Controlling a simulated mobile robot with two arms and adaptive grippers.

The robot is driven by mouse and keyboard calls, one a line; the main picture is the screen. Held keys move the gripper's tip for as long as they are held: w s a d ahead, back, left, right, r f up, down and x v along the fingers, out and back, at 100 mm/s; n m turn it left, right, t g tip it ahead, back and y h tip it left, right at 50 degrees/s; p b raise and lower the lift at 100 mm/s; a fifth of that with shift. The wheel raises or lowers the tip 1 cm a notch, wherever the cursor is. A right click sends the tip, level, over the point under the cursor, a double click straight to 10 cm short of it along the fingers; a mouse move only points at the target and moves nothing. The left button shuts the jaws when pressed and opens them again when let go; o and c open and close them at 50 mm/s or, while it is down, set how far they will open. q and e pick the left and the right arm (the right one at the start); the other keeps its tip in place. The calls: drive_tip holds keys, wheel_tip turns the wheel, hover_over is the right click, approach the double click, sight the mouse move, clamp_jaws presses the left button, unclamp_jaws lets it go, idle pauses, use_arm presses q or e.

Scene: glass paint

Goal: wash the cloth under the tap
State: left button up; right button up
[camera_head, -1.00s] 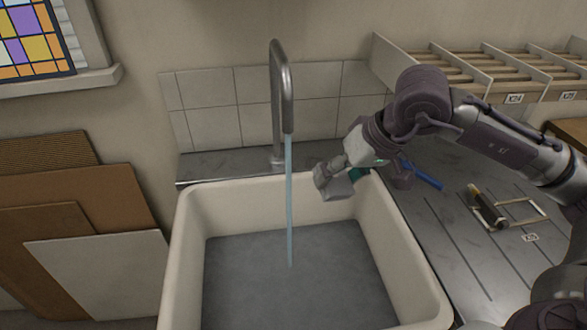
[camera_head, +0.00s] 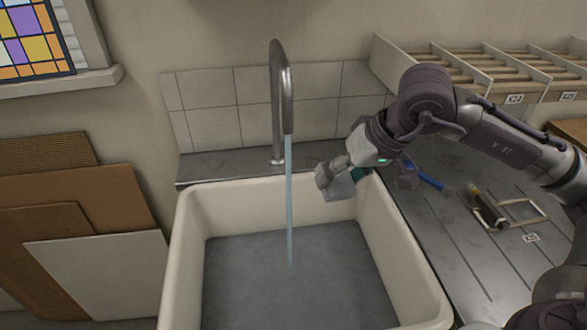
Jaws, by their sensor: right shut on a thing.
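The tap (camera_head: 284,95) stands behind the white sink (camera_head: 183,245) and runs a thin blue stream of water (camera_head: 289,205) down into it. My right gripper (camera_head: 335,186) is over the sink's back right corner, to the right of the stream and apart from it. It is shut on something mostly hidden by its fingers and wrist. A small dark teal patch (camera_head: 358,174) shows beside the fingers and looks like part of the cloth. No other cloth is in view. My left gripper is not in view.
On the grey drainboard (camera_head: 440,225) right of the sink lie a blue-handled tool (camera_head: 424,177), a dark tool with a tan end (camera_head: 489,211) and a small pale frame (camera_head: 527,211). Wooden racks (camera_head: 460,65) stand behind. Boards (camera_head: 105,270) lean at the left. The sink's middle is clear.

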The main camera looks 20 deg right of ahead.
drive_tip(key=s+d+r, duration=0.2)
drive_tip(key=s+r, duration=0.1)
drive_tip(key=s, duration=0.1)
drive_tip(key=shift+d+r+b, duration=0.3)
drive_tip(key=shift+r+b, duration=0.1)
drive_tip(key=shift+r, duration=0.1)
idle(0.7)
